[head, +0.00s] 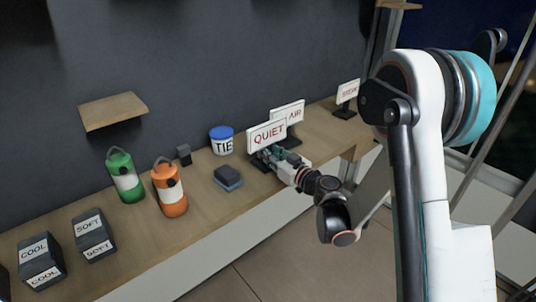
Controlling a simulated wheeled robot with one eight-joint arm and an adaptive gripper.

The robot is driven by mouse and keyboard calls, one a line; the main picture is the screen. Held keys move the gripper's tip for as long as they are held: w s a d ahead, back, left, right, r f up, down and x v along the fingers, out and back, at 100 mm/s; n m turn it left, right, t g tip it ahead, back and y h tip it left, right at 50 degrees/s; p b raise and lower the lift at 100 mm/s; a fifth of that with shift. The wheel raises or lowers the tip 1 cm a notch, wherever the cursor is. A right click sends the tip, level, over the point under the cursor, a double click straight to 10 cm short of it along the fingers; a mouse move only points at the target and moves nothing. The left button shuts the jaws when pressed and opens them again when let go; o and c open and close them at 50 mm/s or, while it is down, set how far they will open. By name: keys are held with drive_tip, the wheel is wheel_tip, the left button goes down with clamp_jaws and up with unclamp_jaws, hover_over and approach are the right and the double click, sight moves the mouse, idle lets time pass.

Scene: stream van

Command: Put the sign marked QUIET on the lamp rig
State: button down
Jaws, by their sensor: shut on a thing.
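The white sign marked QUIET (267,134) has red letters and stands upright over the wooden counter. My gripper (262,157) is at the sign's lower part, shut on it, with the arm reaching in from the right. The sign's base is mostly hidden by the gripper, and I cannot tell whether it touches the counter. I cannot make out which thing is the lamp rig. Two dark boxes marked COOL (41,262) and SOFT (94,236) sit at the front left of the counter.
A sign marked AIR (294,114) stands close behind the QUIET sign. Another sign (348,91) is farther right. A green lantern (125,177), an orange lantern (169,188), a blue-lidded tub (221,141) and a dark block (228,177) stand left of my gripper. A wooden shelf (113,110) juts from the wall.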

drive_tip(key=shift+f, duration=0.15)
drive_tip(key=c, duration=1.5)
unclamp_jaws()
drive_tip(key=shift+o, duration=0.2)
drive_tip(key=shift+r, duration=0.2)
